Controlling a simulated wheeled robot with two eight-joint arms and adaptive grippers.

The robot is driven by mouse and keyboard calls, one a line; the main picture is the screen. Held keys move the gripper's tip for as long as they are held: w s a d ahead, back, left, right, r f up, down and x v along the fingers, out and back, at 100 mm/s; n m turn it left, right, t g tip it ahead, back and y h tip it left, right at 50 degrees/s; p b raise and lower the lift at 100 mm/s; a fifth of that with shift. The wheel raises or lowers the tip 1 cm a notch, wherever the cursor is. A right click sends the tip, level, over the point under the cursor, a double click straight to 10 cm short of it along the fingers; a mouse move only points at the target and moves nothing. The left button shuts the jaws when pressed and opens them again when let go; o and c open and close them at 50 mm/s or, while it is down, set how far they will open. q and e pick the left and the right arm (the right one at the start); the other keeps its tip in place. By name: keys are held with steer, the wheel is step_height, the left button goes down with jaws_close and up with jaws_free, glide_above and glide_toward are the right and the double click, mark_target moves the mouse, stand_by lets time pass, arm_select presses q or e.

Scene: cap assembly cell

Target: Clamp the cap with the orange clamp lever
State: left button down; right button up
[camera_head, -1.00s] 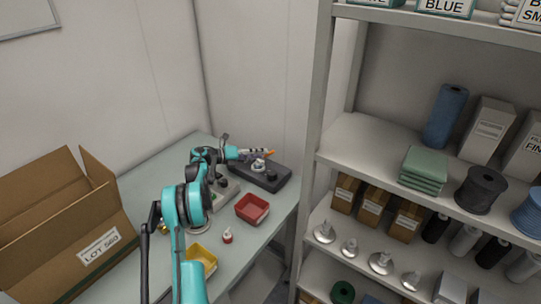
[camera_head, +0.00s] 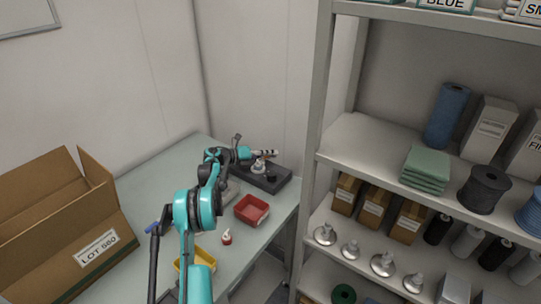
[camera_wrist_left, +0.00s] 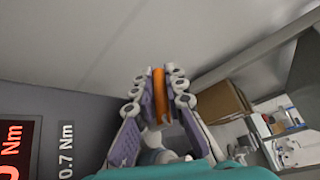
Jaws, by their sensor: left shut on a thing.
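The orange clamp lever (camera_wrist_left: 159,92) stands between the two fingers of my left gripper (camera_wrist_left: 160,88) in the left wrist view, and the fingers are shut on it. In the head view my left gripper (camera_head: 268,153) is over the dark clamp fixture (camera_head: 268,182) at the table's far right corner, and the fingers hide the lever there. A pale, rounded part (camera_head: 258,166), which may be the cap, sits on the fixture below the gripper. Whether the clamp presses on it cannot be told. My right gripper is not in view.
A red tray (camera_head: 252,222), a small red-and-white bottle (camera_head: 227,237) and a yellow tray (camera_head: 202,253) stand on the table in front of the fixture. A large cardboard box (camera_head: 60,225) is at left. A shelf post (camera_head: 316,130) rises just right of the table.

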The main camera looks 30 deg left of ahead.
arm_select(q)
steer(key=shift+w+a+n+t+y, duration=0.1)
steer(key=shift+a+n+t+y, duration=0.15)
steer(key=shift+n+t+y, duration=0.4)
steer(key=shift+a+n+t+y, duration=0.3)
steer(key=shift+n+y, duration=0.45)
steer(key=shift+y, duration=0.4)
steer(key=c, duration=1.6)
jaws_free()
steer(key=shift+o, duration=0.2)
step_height(320, 180, up, 10)
